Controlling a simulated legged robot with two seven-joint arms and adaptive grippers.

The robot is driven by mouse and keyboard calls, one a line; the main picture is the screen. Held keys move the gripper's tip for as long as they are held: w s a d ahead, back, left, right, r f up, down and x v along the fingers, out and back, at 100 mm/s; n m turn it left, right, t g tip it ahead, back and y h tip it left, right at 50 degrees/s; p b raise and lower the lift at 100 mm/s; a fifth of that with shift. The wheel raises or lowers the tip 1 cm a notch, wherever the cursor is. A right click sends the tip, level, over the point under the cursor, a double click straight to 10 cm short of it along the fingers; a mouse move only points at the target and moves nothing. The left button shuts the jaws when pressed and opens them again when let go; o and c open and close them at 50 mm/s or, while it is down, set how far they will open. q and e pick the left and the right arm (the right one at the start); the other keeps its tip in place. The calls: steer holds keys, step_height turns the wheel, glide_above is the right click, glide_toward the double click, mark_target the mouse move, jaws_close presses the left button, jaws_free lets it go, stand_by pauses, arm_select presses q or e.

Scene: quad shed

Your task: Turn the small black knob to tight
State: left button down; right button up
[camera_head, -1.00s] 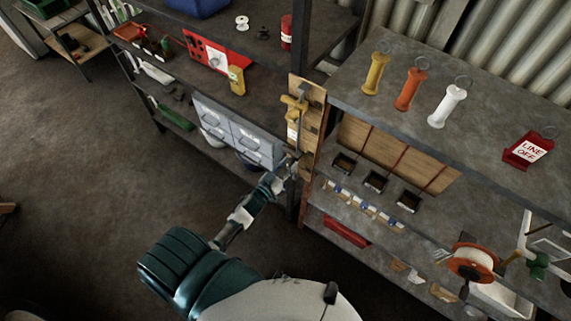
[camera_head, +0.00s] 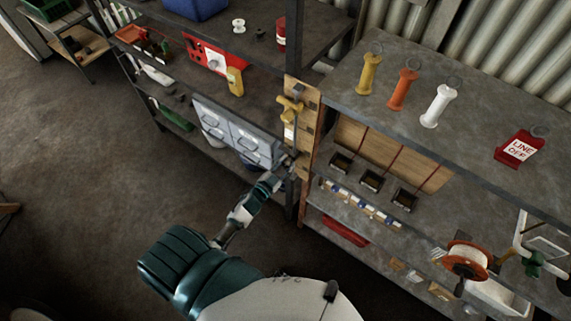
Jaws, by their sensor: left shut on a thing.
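A narrow upright wooden board (camera_head: 303,120) is fixed at the post between the two shelf units. It carries a yellow fitting (camera_head: 290,108) near its upper part and a thin grey rod below it. My left gripper (camera_head: 286,163) reaches up from below to the lower part of this board. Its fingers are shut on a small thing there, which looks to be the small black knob. The knob is hidden by the fingers, and its turn position cannot be read. My right gripper is not in view.
To the right, a shelf (camera_head: 470,150) holds yellow, orange and white handles and a red tag. Small black bins (camera_head: 372,181) sit below. The floor at left is clear.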

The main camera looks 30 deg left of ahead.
arm_select(q)
steer(key=m, duration=0.5)
steer(key=shift+m, duration=0.3)
steer(key=m, duration=0.4)
steer(key=shift+a+r+m+y+b, duration=0.1)
steer(key=shift+m+y+b, duration=0.2)
steer(key=shift+m+b, duration=0.1)
steer(key=c, duration=0.8)
jaws_free()
steer(key=shift+w, duration=0.1)
steer(key=shift+o, duration=0.2)
steer(key=s+a, duration=0.1)
steer(key=s, duration=1.1)
